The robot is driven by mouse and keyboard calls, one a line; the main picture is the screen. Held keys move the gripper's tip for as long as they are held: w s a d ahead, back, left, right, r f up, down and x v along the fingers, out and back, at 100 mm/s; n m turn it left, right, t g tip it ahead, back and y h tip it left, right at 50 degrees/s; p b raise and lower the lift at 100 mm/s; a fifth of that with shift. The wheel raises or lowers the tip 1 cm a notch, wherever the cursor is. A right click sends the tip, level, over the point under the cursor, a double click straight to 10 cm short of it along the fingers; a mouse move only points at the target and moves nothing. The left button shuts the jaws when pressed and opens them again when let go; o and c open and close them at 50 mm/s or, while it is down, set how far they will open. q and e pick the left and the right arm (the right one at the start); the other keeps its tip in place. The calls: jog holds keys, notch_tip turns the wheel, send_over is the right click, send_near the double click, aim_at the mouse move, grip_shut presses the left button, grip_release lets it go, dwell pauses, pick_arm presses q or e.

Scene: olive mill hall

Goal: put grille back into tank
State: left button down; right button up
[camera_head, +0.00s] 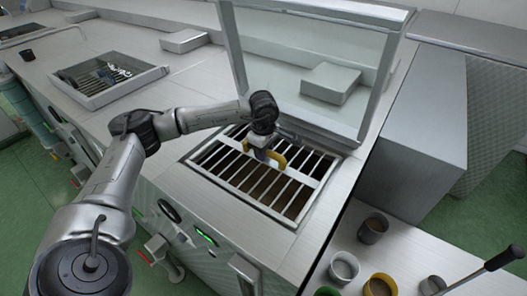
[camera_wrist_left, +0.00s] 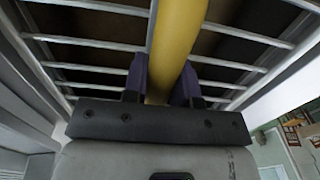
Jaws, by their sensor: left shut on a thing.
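The grille (camera_head: 300,177), a metal frame with parallel bars and a yellow handle (camera_head: 280,162), lies over the tank opening in the head view. I cannot tell whether it rests fully on the tank rim (camera_head: 333,150) or is slightly raised. Dark space shows between the bars. My left gripper (camera_head: 265,157) reaches down from above and is shut on the yellow handle. In the left wrist view, its dark fingers (camera_wrist_left: 162,82) are on either side of the handle (camera_wrist_left: 180,35), with the grille bars (camera_wrist_left: 92,43) behind. My right gripper is not in view.
A clear lid (camera_head: 300,45) stands open behind the tank. Several cups, including a grey one (camera_head: 373,228), stand on the side table at lower right, beside a long-handled ladle (camera_head: 480,272). A second basin (camera_head: 107,88) is at the left. The counter between is clear.

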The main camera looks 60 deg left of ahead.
pick_arm(q)
jog(key=shift+r, duration=0.1)
jog(key=c, duration=1.1)
grip_release()
jog(key=shift+a, duration=0.1)
jog(key=shift+o, duration=1.4)
notch_tip(320, 180, up, 14)
jog(key=b, duration=0.1)
jog(key=shift+b, duration=0.3)
